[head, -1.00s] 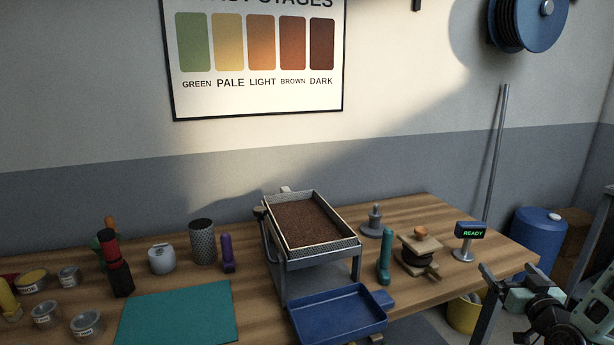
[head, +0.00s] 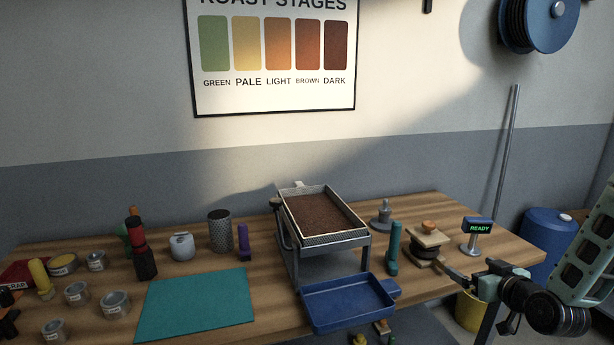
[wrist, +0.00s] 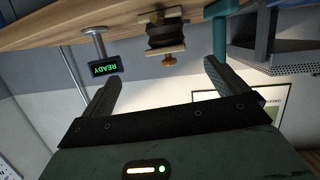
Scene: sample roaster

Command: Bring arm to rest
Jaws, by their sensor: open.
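My gripper (head: 462,268) is at the right of the head view, in front of the bench's right end, with its fingers towards the bench. In the wrist view my gripper (wrist: 160,76) has its two dark fingers spread wide, with nothing held between them. That view is upside down. A small wooden device with an orange knob (wrist: 165,38) shows beyond the fingers, and it also stands on the bench in the head view (head: 428,236). The READY display (head: 478,225) stands close by on its post, and shows in the wrist view (wrist: 104,68) near one fingertip.
The wooden bench (head: 110,283) holds a tray of brown grounds (head: 318,213) on a stand, a blue tray (head: 348,302), a teal handle (head: 394,248), a teal mat (head: 197,303) and several tins. A yellow bucket (head: 470,310) and blue barrel (head: 546,236) stand right.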

